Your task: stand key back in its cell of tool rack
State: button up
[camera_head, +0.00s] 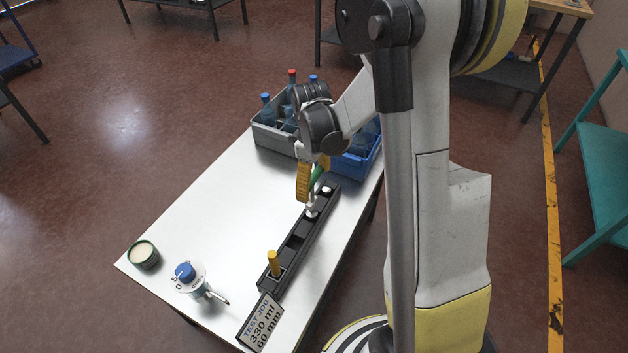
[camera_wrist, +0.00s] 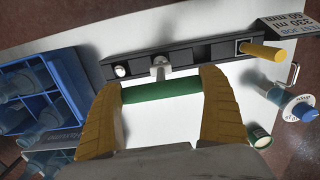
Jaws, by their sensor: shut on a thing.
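My gripper (camera_head: 313,182) is over the far half of the black tool rack (camera_head: 297,243), its yellow fingers shut on the green bar-shaped handle of the key (camera_head: 317,176). In the wrist view the green handle (camera_wrist: 160,91) lies crosswise between the fingers. A pale metal piece (camera_wrist: 160,68) shows beside the handle, at the rack (camera_wrist: 188,55). I cannot tell whether it is the key's lower end or how deep it sits in a cell. A yellow-handled tool (camera_head: 273,262) stands in the near end cell. A white round top (camera_head: 326,189) shows at the far end.
A grey crate (camera_head: 268,137) with blue-capped bottles and a blue crate (camera_head: 352,167) stand at the table's far end. A blue-knobbed dispenser (camera_head: 188,274), a green-rimmed tin (camera_head: 143,254) and a sign (camera_head: 260,324) are near the front. The table (camera_head: 205,205) is clear left of the rack.

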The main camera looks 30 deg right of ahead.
jog(key=shift+f+b, duration=1.2)
jog(key=shift+f, duration=0.3)
jog(key=o, duration=1)
jog(key=shift+o, duration=0.2)
jog(key=shift+r, duration=0.15)
jog(key=r, duration=1.1)
jog(key=shift+w+r, duration=0.2)
jog(key=shift+r, duration=0.2)
